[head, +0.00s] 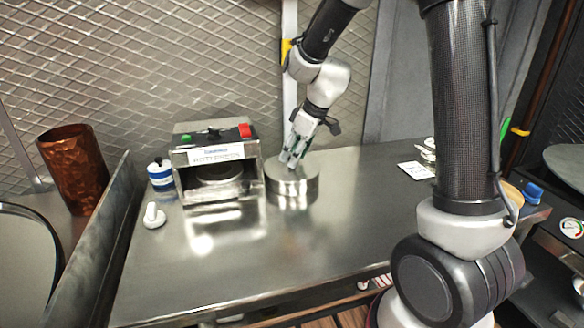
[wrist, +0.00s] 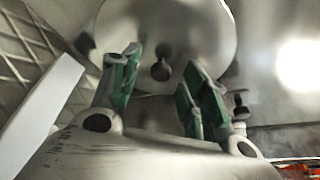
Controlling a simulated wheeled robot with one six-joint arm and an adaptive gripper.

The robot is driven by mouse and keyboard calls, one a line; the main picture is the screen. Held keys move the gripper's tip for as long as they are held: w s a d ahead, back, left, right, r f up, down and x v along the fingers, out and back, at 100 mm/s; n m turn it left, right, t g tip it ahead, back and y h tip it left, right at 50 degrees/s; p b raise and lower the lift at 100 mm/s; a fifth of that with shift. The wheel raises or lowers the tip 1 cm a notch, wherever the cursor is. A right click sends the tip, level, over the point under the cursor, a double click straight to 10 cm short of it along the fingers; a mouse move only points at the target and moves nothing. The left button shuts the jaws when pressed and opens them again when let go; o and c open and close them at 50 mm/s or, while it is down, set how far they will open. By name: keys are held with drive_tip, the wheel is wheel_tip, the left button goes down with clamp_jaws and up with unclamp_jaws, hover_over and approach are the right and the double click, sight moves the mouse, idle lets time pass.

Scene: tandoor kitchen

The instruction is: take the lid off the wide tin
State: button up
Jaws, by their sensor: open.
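The wide tin (head: 293,190) is a low, round metal tin standing on the steel counter, right of a boxy metal machine. Its round lid (wrist: 190,35) fills the upper middle of the wrist view, with a small dark knob (wrist: 161,71) near the lid's lower part. My gripper (head: 290,162) is just above the tin in the head view, pointing down. It also shows in the wrist view (wrist: 160,80), where its green-padded fingers are apart, on either side of the knob. In the head view the fingers hide the knob. I cannot tell whether they touch the lid.
The metal machine (head: 215,160) with green and red buttons stands close to the tin's left. A blue-and-white jar (head: 161,176) and a small white object (head: 154,216) are farther left. A white card (head: 416,170) lies to the right. The counter (head: 330,245) in front is clear.

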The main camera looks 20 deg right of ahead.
drive_tip(key=shift+w+a+f, duration=0.1)
drive_tip(key=shift+a+f, duration=0.1)
drive_tip(key=shift+f, duration=0.3)
drive_tip(key=shift+c, duration=0.2)
clamp_jaws()
drive_tip(key=shift+r, duration=0.1)
